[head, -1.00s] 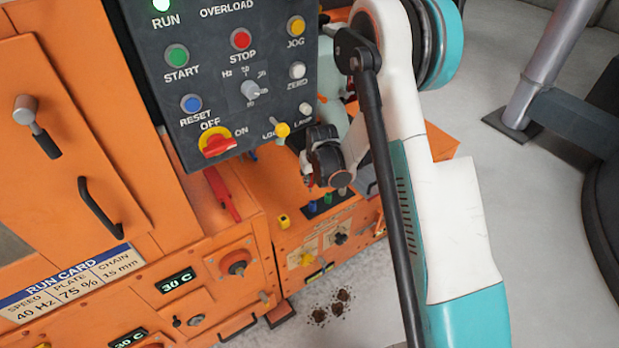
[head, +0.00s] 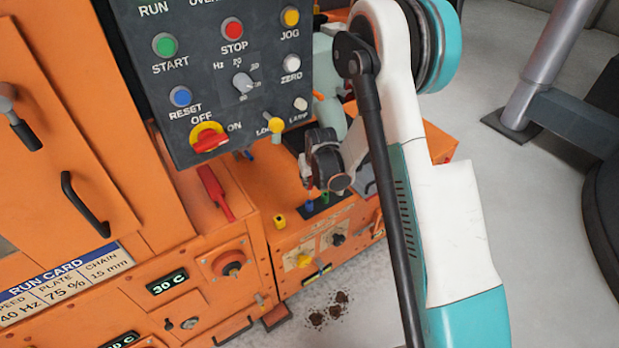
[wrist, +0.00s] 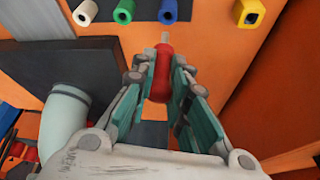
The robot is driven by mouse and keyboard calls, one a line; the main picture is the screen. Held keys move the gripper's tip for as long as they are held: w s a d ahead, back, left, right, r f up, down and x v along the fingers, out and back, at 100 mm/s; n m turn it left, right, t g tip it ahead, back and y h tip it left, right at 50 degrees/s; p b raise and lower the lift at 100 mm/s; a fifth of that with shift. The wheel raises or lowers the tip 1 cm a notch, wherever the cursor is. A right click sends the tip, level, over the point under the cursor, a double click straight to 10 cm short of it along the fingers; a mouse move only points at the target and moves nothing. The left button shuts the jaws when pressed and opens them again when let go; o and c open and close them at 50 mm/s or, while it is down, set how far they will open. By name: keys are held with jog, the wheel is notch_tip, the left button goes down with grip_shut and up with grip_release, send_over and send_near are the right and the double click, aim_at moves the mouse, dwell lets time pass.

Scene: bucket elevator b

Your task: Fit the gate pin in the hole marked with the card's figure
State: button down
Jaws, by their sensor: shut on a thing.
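My gripper (wrist: 160,68) is shut on a red cylindrical piece (wrist: 160,85) with a short grey tip pointing away from me; it looks like the gate pin. In the head view my gripper (head: 308,172) hangs beside the control panel, above a low orange housing; the pin cannot be made out there. In the wrist view the tip is short of a row of hollow pieces: white, green (wrist: 124,10), blue (wrist: 167,10) and yellow (wrist: 249,12). The run card (head: 68,282) at lower left reads 40 Hz, plate 75 %, chain 15 mm. I cannot make out any hole's marking.
The dark control panel (head: 215,85) with buttons and knobs stands close left of my arm. A red lever (head: 215,193) lies below it. The orange housing (head: 285,190) carries a pale label plate.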

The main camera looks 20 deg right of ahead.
aim_at(309, 193)
jog(key=shift+f, duration=1.55)
jog(key=shift+f, duration=2.25)
jog(key=c, duration=1.4)
grip_release()
jog(key=v, duration=1.2)
jog(key=shift+r, duration=0.1)
